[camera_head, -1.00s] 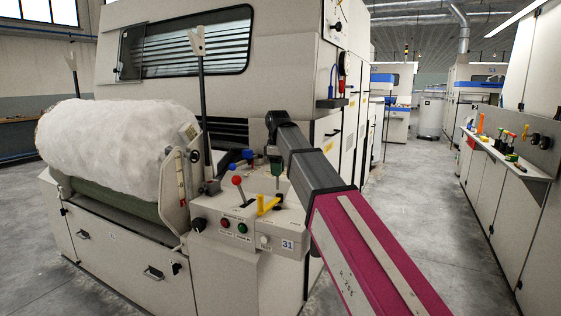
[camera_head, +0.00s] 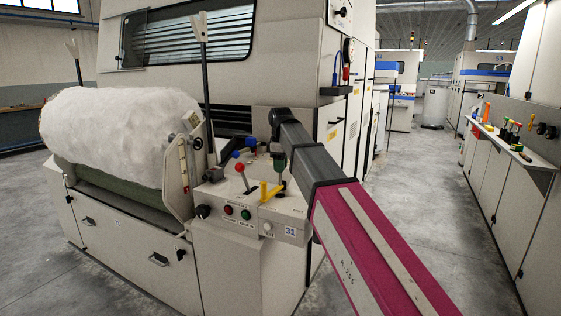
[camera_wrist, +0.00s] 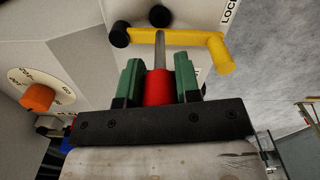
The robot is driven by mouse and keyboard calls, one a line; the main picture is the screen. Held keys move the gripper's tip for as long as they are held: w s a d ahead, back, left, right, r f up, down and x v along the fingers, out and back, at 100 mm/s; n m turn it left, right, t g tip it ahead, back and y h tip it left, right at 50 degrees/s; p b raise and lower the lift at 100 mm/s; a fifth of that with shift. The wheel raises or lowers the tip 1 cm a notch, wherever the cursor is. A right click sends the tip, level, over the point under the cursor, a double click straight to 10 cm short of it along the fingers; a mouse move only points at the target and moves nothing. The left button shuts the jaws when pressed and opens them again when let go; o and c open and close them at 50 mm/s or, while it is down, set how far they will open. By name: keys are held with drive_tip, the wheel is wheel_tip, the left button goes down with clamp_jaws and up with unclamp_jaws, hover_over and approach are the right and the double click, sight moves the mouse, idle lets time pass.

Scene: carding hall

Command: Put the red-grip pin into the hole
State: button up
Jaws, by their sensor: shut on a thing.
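The red-grip pin (camera_wrist: 158,88) is held between the two green fingers of my gripper (camera_wrist: 159,80) in the wrist view. Its grey metal shaft points away toward the panel, and its tip overlaps the yellow handle (camera_wrist: 195,44). I cannot tell whether the tip touches anything. A dark round spot (camera_wrist: 160,15) lies just beyond the tip; I cannot tell whether it is the hole or a knob. In the head view my gripper (camera_head: 280,168) is above the machine's control panel (camera_head: 262,213), behind the yellow handle (camera_head: 270,192). The pin is not clear there.
A red-ball lever (camera_head: 240,168) stands left of the yellow handle. An orange knob (camera_wrist: 38,97) on a white dial shows in the wrist view. A white fibre roll (camera_head: 120,137) lies at left. The aisle floor (camera_head: 415,190) at right is clear; a shelf (camera_head: 510,145) holds several tools.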

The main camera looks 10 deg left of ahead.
sight(280, 178)
drive_tip(key=shift+f, duration=1.45)
drive_tip(key=shift+f, duration=2.45)
idle(0.3)
drive_tip(key=shift+r, duration=0.15)
drive_tip(key=shift+r, duration=2.05)
drive_tip(key=shift+f, duration=0.95)
idle(0.6)
